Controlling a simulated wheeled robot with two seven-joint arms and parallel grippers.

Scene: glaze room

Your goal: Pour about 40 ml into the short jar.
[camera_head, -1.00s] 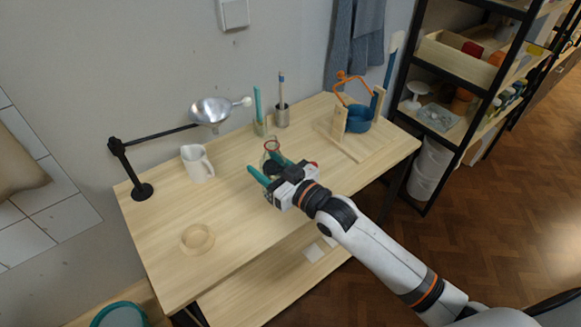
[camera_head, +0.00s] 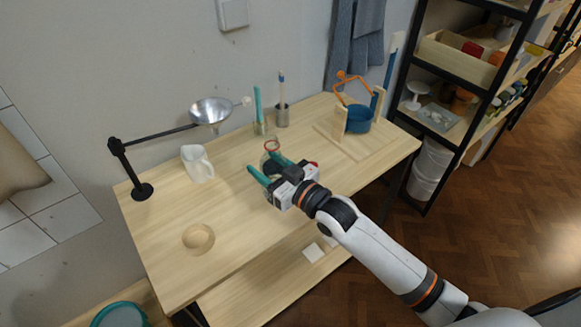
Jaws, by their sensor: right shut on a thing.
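A blue pot (camera_head: 358,120) with an orange handle sits in a wooden frame at the back right. My left gripper is not in view.
A metal funnel (camera_head: 211,110) hangs on a black stand (camera_head: 142,191) at the left. A shallow round wooden dish (camera_head: 198,237) lies at the front left of the table (camera_head: 225,220).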

